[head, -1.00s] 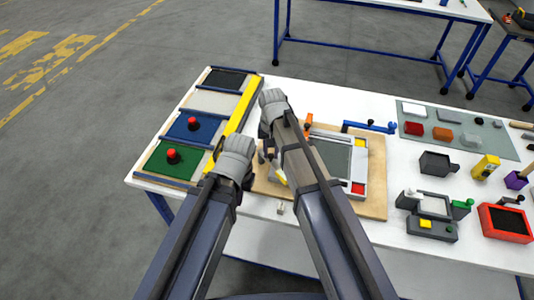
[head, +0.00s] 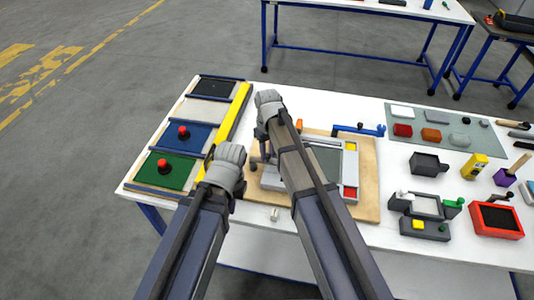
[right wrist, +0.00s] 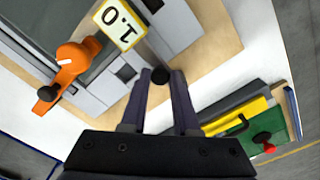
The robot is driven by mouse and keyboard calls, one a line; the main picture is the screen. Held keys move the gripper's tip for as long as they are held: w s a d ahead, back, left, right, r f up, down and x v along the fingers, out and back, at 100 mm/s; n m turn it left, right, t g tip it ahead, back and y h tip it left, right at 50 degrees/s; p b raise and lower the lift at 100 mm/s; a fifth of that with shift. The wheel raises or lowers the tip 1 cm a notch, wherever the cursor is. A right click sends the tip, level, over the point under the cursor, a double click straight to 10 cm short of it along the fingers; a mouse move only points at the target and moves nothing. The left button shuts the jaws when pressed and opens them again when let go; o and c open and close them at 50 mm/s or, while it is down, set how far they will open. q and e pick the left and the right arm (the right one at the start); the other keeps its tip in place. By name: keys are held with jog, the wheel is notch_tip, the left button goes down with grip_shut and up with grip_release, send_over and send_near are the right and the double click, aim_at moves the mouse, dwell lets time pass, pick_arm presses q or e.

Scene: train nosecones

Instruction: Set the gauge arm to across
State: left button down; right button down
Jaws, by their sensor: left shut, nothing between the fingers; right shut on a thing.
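In the right wrist view a small black knob (right wrist: 160,75) sits between the fingertips of my right gripper (right wrist: 161,82), which is shut on it. A yellow-edged plate marked 1.0 (right wrist: 120,24) lies just beyond. An orange lever (right wrist: 70,64) with a black knob is on the fixture to the left. I cannot tell which part is the gauge arm; the held knob's stem is hidden. In the head view my right gripper (head: 261,135) is over the left side of the fixture (head: 350,172). My left gripper (head: 207,162) is shut and empty, left of the fixture near the yellow bar.
A rack with green (head: 178,176) and blue (head: 200,138) panels, each with a red knob, stands left behind a yellow bar (head: 236,112). A blue-handled clamp (head: 358,130), grey mat (head: 450,120), dark box (head: 428,162) and red tray (head: 497,217) are to the right.

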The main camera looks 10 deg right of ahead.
aim_at(268, 155)
jog(key=shift+w, duration=0.1)
dwell(0.4)
jog(key=c, duration=0.7)
grip_release()
jog(key=shift+o, duration=0.2)
jog(key=shift+r, duration=0.15)
notch_tip(268, 155, up, 8)
jog(key=p, duration=0.8)
jog(key=shift+f, duration=0.2)
jog(key=shift+f, duration=0.1)
jog(key=s+f+b, duration=0.3)
jog(key=s, duration=0.7)
jog(key=s+f+m+h+b, duration=0.1)
jog(key=s+f+b, duration=0.2)
jog(key=s, duration=0.7)
jog(key=shift+s+a+f+m+b, duration=0.2)
jog(key=shift+a+m+b, duration=0.1)
jog(key=shift+a+b, duration=0.15)
